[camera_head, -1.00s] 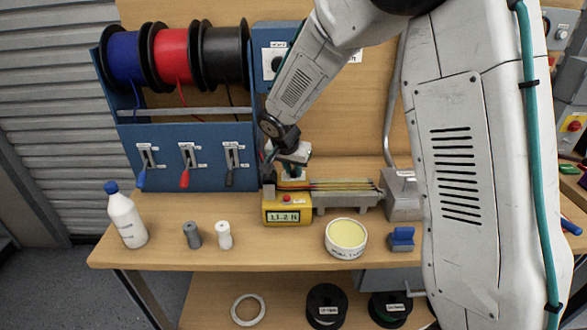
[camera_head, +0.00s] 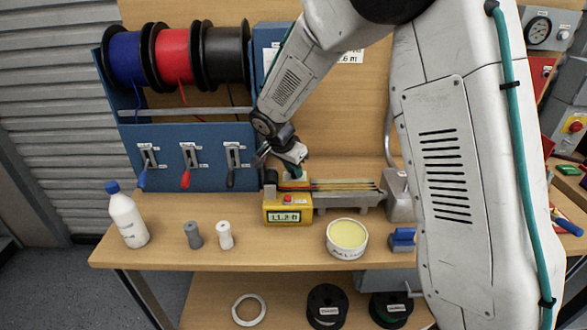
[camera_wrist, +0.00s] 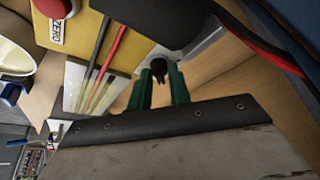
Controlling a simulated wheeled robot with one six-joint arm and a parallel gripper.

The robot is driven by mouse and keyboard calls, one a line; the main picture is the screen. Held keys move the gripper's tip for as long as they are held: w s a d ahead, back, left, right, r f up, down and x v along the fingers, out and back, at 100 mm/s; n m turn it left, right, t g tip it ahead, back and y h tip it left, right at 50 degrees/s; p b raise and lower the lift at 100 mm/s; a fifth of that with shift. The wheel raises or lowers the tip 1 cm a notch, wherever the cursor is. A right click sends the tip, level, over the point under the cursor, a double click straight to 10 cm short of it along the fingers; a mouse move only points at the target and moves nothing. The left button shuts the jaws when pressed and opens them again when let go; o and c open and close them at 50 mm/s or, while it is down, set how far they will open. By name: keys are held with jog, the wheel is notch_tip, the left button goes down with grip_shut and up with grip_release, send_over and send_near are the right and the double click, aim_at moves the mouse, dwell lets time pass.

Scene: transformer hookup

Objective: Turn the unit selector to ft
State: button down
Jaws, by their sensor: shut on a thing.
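The yellow length counter (camera_head: 288,212) stands on the bench, with a display reading about 11.2; its unit mark is too small to read surely. In the wrist view the yellow housing (camera_wrist: 128,28) carries a ZERO label and a red button (camera_wrist: 52,6). My gripper (camera_head: 294,172) is low over the back of the counter. In the wrist view my green fingers (camera_wrist: 159,84) are shut on a small dark knob-like part (camera_wrist: 158,68) at the housing's edge. Its markings and pointer are hidden. Red and black wires (camera_wrist: 107,55) run through the counter beside my fingers.
A grey trough (camera_head: 345,200) runs right of the counter. The blue spool rack (camera_head: 185,160) with levers is behind left.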

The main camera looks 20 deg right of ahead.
jog(key=c, duration=1.3)
grip_release()
jog(key=shift+a, duration=0.1)
jog(key=v, duration=0.7)
jog(key=shift+r, duration=0.35)
jog(key=shift+s+a, duration=0.1)
jog(key=shift+s, duration=0.05)
